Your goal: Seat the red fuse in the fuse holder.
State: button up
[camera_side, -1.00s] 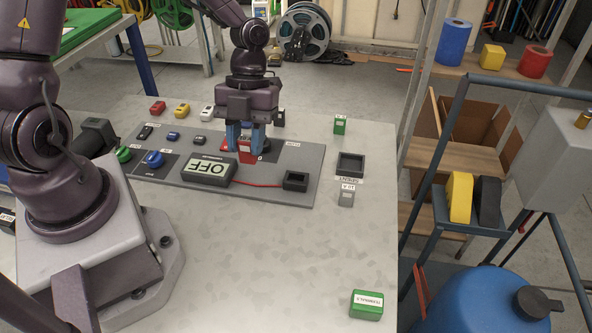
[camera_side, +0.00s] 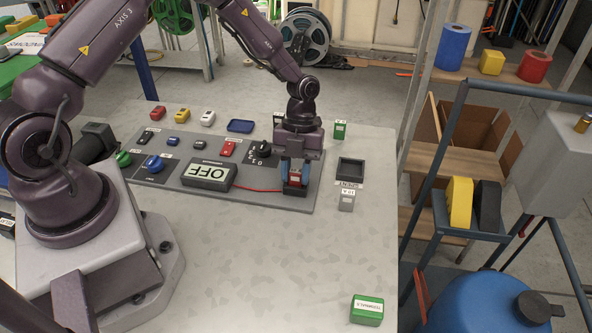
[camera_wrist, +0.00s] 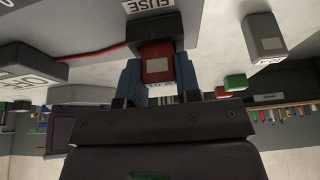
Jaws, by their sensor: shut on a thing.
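The red fuse (camera_side: 295,178) is held upright between the blue fingers of my gripper (camera_side: 295,184). In the wrist view the red fuse (camera_wrist: 157,62) sits between both fingers, its pale label facing the camera. The black fuse holder (camera_wrist: 152,27) shows just beyond the fuse, beside the FUSE label. In the side view the fuse and fingers are right at the holder's place on the panel and hide most of it. I cannot tell whether the fuse's lower end is inside the holder or just above it.
The grey panel (camera_side: 262,198) carries an OFF display (camera_side: 208,175), a red switch (camera_side: 228,147) and a black knob (camera_side: 259,151). To the right are a black tray (camera_side: 351,168), a grey fuse (camera_side: 347,199) and a green fuse (camera_side: 340,130). The front table is mostly clear.

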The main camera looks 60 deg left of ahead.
jog(key=shift+f, duration=0.1)
jog(key=o, duration=0.9)
